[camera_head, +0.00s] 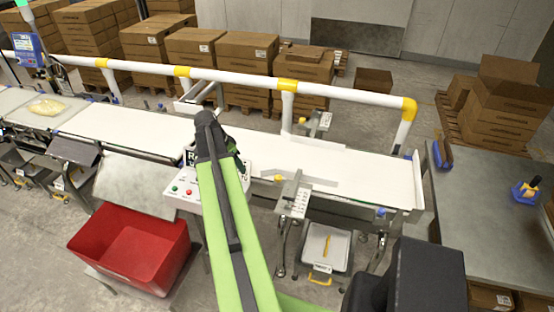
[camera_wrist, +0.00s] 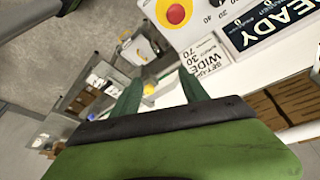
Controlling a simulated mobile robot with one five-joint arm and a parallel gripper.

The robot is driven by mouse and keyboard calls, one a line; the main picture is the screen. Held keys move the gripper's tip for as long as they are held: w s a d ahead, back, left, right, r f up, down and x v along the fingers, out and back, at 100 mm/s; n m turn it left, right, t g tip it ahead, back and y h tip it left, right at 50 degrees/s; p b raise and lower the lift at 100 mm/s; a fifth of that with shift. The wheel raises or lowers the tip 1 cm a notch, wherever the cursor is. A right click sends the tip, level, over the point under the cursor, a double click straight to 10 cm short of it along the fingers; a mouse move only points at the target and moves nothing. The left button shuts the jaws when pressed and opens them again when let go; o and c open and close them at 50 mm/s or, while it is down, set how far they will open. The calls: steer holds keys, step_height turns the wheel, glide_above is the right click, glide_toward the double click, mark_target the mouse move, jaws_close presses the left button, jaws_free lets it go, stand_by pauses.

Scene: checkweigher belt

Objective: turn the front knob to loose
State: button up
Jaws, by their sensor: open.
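The front knob (camera_head: 278,178) is small and yellow. It sits at the belt-side end of a white bracket with a printed scale (camera_head: 296,197), at the front edge of the white belt. The yellow knob also shows in the wrist view (camera_wrist: 149,89), between my two dark green fingers and beyond their tips. My gripper (camera_wrist: 162,83) is open and empty, apart from the knob. Which way the knob is set is too small to tell. A card reading "SET LANE WIDE 30 70" (camera_wrist: 203,58) shows.
A control box (camera_head: 183,190) with red and green buttons stands left of the knob, close to my arm. A white guard rail (camera_head: 240,77) runs behind the belt (camera_head: 370,170). A red bin (camera_head: 130,245) is at the left. A white tray (camera_head: 326,247) sits below the bracket.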

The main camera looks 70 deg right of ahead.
steer(key=s+d+r+m+p, duration=0.1)
steer(key=s+d+r+m, duration=0.3)
steer(key=s+d, duration=0.3)
steer(key=b, duration=1.6)
glide_toward(277, 177)
steer(key=shift+g, duration=0.3)
steer(key=x, duration=0.8)
steer(key=shift+w+d+f, duration=0.1)
steer(key=shift+w+f, duration=0.1)
steer(key=shift+f, duration=0.05)
steer(key=shift+s+d+f, duration=0.15)
steer(key=shift+f, duration=0.05)
steer(key=shift+r, duration=0.1)
steer(key=shift+n, duration=0.3)
jaws_close()
